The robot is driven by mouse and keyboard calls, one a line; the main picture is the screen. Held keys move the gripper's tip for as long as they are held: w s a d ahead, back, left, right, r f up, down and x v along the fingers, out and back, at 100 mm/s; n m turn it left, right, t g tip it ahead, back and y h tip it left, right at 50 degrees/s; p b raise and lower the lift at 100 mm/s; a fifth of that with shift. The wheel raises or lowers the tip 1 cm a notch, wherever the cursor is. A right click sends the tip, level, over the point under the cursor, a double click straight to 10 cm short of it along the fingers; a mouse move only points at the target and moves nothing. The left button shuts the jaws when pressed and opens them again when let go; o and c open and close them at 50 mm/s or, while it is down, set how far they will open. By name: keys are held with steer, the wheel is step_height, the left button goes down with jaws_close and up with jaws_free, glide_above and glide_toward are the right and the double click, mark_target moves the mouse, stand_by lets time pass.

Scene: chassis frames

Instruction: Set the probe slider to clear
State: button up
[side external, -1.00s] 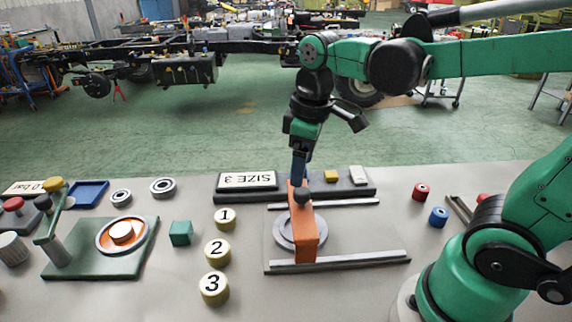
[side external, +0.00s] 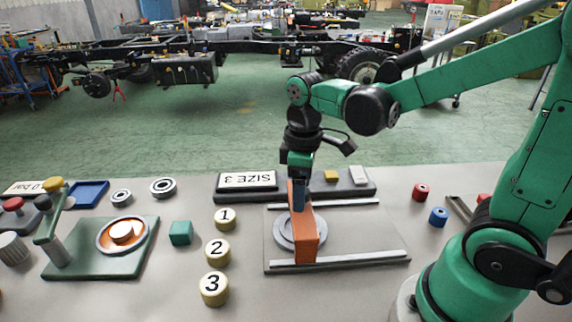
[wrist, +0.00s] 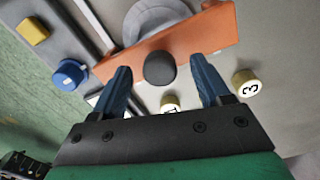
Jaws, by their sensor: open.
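The probe slider is an orange bar (side external: 306,238) bridging two grey rails above a grey round disc (side external: 285,232). It also shows in the wrist view (wrist: 205,32). Its dark rounded knob (wrist: 160,68) appears between my two blue fingertips in the wrist view; in the side view the fingers hide it. My gripper (side external: 298,200) is open, pointing down at the bar's far end. It also shows in the wrist view (wrist: 160,66), with gaps between the knob and both fingers. I cannot tell how deep the knob sits between them.
A dark panel behind the slider carries a "SIZE 3" display (side external: 247,180), a yellow button (side external: 331,176) and a blue knob (wrist: 70,75). Numbered brass weights (side external: 215,251) and a teal cube (side external: 180,233) stand left. Red (side external: 420,192) and blue (side external: 438,216) cylinders stand right.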

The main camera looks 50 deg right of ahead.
jaws_close()
stand_by(1.4)
